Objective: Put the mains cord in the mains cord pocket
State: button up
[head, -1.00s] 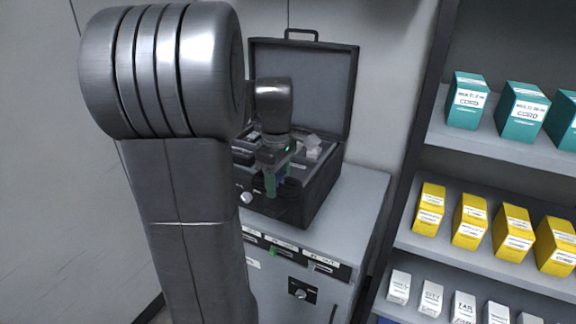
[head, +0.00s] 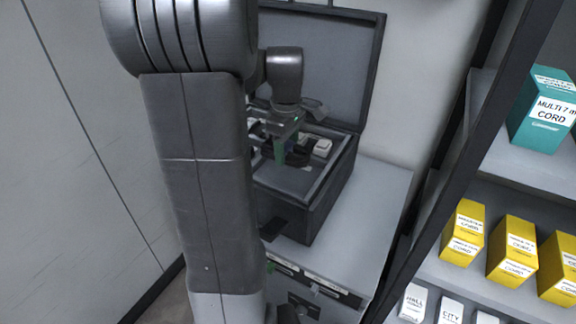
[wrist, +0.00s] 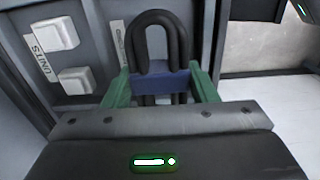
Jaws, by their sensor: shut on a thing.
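My gripper (wrist: 161,84) has green fingers closed on the blue band of the mains cord (wrist: 140,42), a thick black cord folded in a loop. In the head view my gripper (head: 282,152) is over the open case (head: 322,205), and the dark cord is hard to make out there. In the wrist view the loop stands up beyond the fingers, beside a grey divider with a partly hidden label (wrist: 119,42). I cannot tell which compartment is the cord pocket, or whether the cord touches its floor.
A compartment labelled UNITS holds white blocks (wrist: 57,33) left of the cord in the wrist view. The raised lid (head: 330,60) stands behind. The case sits on a grey cabinet (head: 372,210). A shelf with yellow boxes (head: 512,250) is at right.

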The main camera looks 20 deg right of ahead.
aim_at(287, 177)
notch_tip(287, 177, down, 6)
jog(key=shift+f, duration=0.25)
jog(key=shift+f, duration=0.1)
jog(key=o, duration=1.1)
jog(key=shift+c, duration=0.2)
notch_tip(287, 177, up, 12)
jog(key=shift+r, duration=0.15)
